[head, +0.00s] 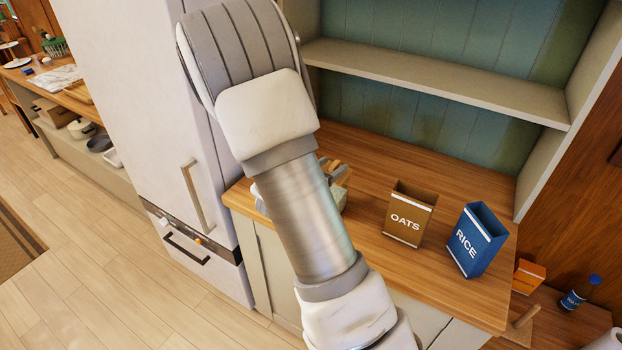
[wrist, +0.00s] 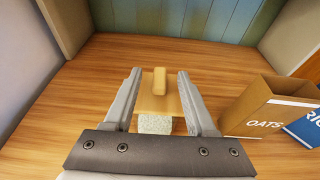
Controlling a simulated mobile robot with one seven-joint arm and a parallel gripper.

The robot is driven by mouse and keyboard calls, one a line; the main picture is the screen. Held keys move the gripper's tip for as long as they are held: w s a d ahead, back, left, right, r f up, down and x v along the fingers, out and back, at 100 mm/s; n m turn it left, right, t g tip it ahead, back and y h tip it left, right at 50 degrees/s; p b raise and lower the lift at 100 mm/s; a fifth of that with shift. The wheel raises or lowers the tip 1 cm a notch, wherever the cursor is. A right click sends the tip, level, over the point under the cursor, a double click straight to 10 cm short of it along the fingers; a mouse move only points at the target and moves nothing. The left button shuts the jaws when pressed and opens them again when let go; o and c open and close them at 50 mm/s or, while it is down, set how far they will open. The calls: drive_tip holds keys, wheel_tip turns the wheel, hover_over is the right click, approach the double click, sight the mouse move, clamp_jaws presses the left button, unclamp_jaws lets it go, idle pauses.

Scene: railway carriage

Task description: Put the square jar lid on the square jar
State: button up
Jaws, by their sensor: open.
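The square jar lid (wrist: 158,104) is wooden with an upright block-shaped knob (wrist: 160,80). In the wrist view it lies between my open fingers, apart from both. The square jar (wrist: 156,124) is pale, speckled and glassy, and shows just below the lid's near edge. The lid appears to be on top of the jar, but I cannot tell whether it is fully seated. My gripper (wrist: 159,76) is open around the lid. In the head view my arm hides most of this; only part of the jar (head: 344,197) and some wood above it show.
An open brown OATS box (head: 408,216) stands right of the jar, with an open blue RICE box (head: 476,240) further right. The wooden counter (head: 375,155) is clear behind them. A shelf (head: 435,80) overhangs the back. A tall white fridge stands left.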

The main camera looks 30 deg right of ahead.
drive_tip(key=v, duration=1.5)
drive_tip(key=shift+a, duration=0.2)
drive_tip(key=shift+s+d+r, duration=0.1)
drive_tip(key=shift+s+r, duration=0.05)
drive_tip(key=shift+r, duration=0.05)
drive_tip(key=s+d+r+m+g+y, duration=0.1)
drive_tip(key=s+r+m+g+y, duration=0.15)
drive_tip(key=s+m, duration=0.4)
drive_tip(key=s+d+r+m+g+y, duration=0.1)
drive_tip(key=s+m+g+y, duration=0.1)
drive_tip(key=s+m+g, duration=0.45)
drive_tip(key=s+a+r+m+t+y, duration=0.2)
drive_tip(key=a+r+m+t+y, duration=0.5)
drive_tip(key=a+m, duration=0.4)
drive_tip(key=shift+r+y, duration=0.5)
drive_tip(key=shift+y, duration=0.05)
drive_tip(key=shift+s+a, duration=0.15)
